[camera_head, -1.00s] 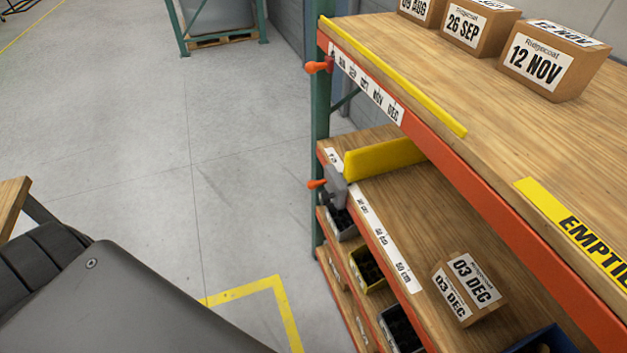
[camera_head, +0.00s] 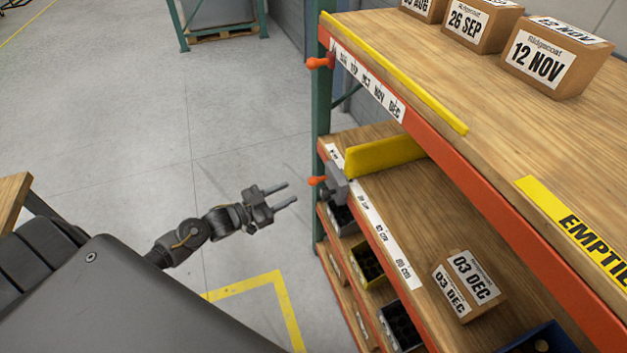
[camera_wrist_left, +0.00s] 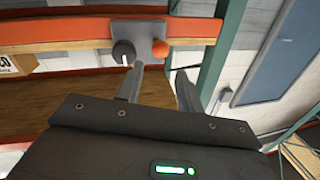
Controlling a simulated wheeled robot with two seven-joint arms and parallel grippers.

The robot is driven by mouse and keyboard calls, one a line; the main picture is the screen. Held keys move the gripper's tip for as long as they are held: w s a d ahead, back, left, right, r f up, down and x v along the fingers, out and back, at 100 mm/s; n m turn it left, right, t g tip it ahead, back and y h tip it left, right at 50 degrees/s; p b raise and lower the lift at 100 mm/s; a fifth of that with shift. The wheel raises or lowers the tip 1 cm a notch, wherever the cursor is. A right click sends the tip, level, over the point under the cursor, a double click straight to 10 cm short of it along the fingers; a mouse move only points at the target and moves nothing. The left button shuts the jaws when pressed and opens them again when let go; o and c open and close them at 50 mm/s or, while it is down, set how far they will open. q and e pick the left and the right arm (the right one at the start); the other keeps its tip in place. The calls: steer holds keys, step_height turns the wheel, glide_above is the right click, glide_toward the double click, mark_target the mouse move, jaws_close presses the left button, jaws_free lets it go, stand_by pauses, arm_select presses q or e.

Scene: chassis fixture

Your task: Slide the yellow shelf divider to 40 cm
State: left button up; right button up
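The yellow shelf divider (camera_head: 385,155) stands upright across the middle shelf, near its far end. A grey carriage (camera_head: 335,183) with an orange knob (camera_head: 317,181) sits at its front end on the shelf edge. A white scale strip (camera_head: 385,236) with cm marks runs along that edge; I cannot read which mark the divider is at. My left gripper (camera_head: 291,192) is open and empty, left of the orange knob and apart from it. In the left wrist view, my open fingers (camera_wrist_left: 160,72) point toward a grey plate with an orange knob (camera_wrist_left: 160,49) and a dark knob. My right gripper is not in view.
A green rack post (camera_head: 321,105) stands at the far end. A carton marked 03 DEC (camera_head: 468,285) lies on the middle shelf, with bins below. The floor left of the rack is clear.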

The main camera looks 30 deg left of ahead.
mark_target(310, 180)
arm_select(q)
steer(key=p+x, duration=0.1)
steer(key=x, duration=0.7)
steer(key=shift+w+d+p, duration=0.15)
steer(key=shift+w+p, duration=0.2)
steer(key=shift+x, duration=0.75)
steer(key=shift+c, duration=0.3)
jaws_close()
